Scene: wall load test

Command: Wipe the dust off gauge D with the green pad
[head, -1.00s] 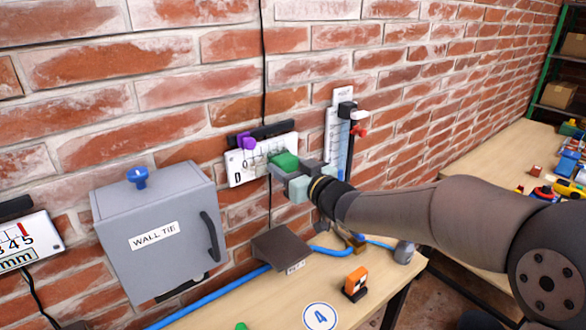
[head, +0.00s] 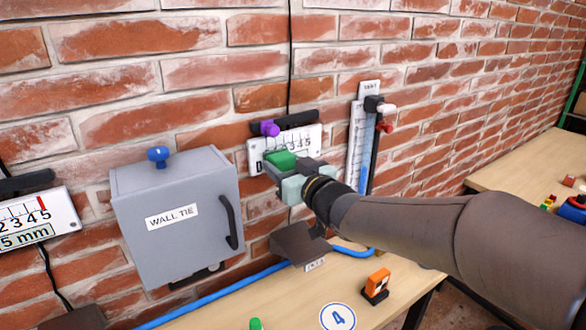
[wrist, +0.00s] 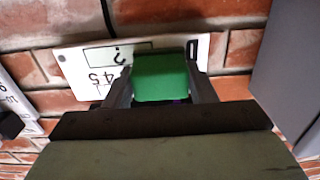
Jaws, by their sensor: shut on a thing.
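Gauge D (head: 311,137) is a white plate on the brick wall with a number scale and a dark bar carrying a purple knob (head: 269,128) on top. My gripper (head: 287,167) is shut on the green pad (head: 280,160), in front of the gauge's lower left part. In the wrist view the green pad (wrist: 160,78) sits between both fingers and hides the middle of the upside-down gauge plate (wrist: 85,62). I cannot tell whether the pad touches the plate. No dust can be made out at this size.
A grey box marked WALL TIE (head: 178,235) with a blue knob (head: 158,155) is left of the gauge. A vertical blue-column gauge (head: 357,140) with a red tap (head: 384,126) is close on the right. Below are a bench (head: 300,300), a blue hose (head: 215,298) and an orange-black block (head: 376,285).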

